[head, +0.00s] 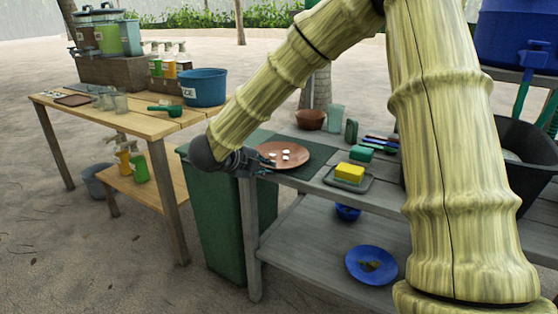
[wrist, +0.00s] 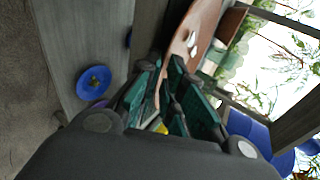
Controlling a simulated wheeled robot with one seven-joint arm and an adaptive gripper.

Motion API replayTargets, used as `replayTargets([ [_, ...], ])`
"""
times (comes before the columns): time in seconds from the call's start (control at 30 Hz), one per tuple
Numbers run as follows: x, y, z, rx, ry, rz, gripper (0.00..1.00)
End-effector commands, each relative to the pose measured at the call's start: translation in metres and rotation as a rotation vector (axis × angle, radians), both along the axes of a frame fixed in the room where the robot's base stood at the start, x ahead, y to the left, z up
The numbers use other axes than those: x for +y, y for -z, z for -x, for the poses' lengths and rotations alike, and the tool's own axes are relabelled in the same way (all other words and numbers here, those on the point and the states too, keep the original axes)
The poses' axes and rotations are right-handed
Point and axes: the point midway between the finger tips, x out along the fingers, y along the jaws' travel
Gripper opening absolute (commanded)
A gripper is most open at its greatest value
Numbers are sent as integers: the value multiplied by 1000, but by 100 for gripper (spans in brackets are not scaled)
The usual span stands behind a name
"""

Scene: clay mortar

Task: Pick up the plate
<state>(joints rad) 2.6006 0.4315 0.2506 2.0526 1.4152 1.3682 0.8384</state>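A round terracotta-brown plate (head: 282,155) with several small white pieces on it rests on a dark green mat (head: 318,155) on the grey table. My gripper (head: 264,161) is at the plate's near left edge, roughly level with it. In the wrist view the plate (wrist: 182,48) stretches away beyond my gripper (wrist: 164,68), and its rim reaches between the two fingers. The fingers look apart, with a gap around the thin rim. Contact with the rim cannot be made out. A second, blue plate (head: 371,265) with something dark on it lies on the lower shelf.
A yellow sponge (head: 349,172) sits on a tray right of the mat. A brown bowl (head: 310,119) and a clear cup (head: 334,118) stand behind. A green bin (head: 214,225) stands below my gripper. A wooden table (head: 120,122) with a blue tub (head: 204,88) is at left.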

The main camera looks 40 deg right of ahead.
Motion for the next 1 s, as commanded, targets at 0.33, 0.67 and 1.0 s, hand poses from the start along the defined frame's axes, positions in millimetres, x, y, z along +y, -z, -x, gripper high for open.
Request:
replayTargets([
  [0.33, 0, 0, 0, 0, 0, 0, 0],
  [0.67, 0, -19, 0, -2, 1, 0, 0],
  [1.0, 1, -40, 27, 2, 0, 0, 0],
])
